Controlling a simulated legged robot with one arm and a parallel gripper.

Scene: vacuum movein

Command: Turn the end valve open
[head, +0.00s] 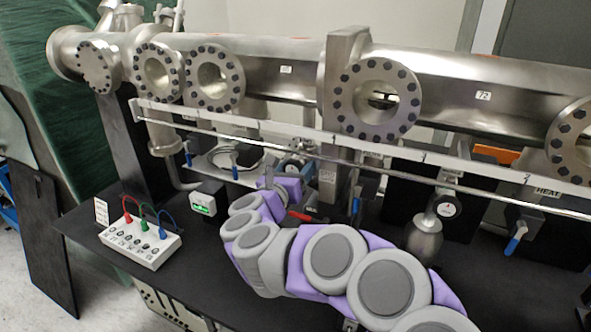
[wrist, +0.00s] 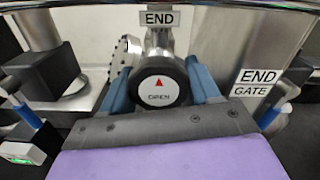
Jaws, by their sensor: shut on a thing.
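The end valve (wrist: 158,88) shows in the wrist view as a round knob with a black rim and a white face. The face carries a red arrow pointing up and the word OPEN. An END label (wrist: 159,18) is above it. My gripper (wrist: 157,75) has its blue fingers on the left and right sides of the knob and is shut on it. In the head view my gripper (head: 284,172) reaches in under the rail at the middle, and the knob is too small and covered to make out there.
A large steel pipe with bolted flanges (head: 378,98) runs above, with a thin rail (head: 330,150) below it. A white box with coloured cables (head: 142,243) and a small green display (head: 205,206) stand left of my arm. An END GATE label (wrist: 256,84) is right of the knob.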

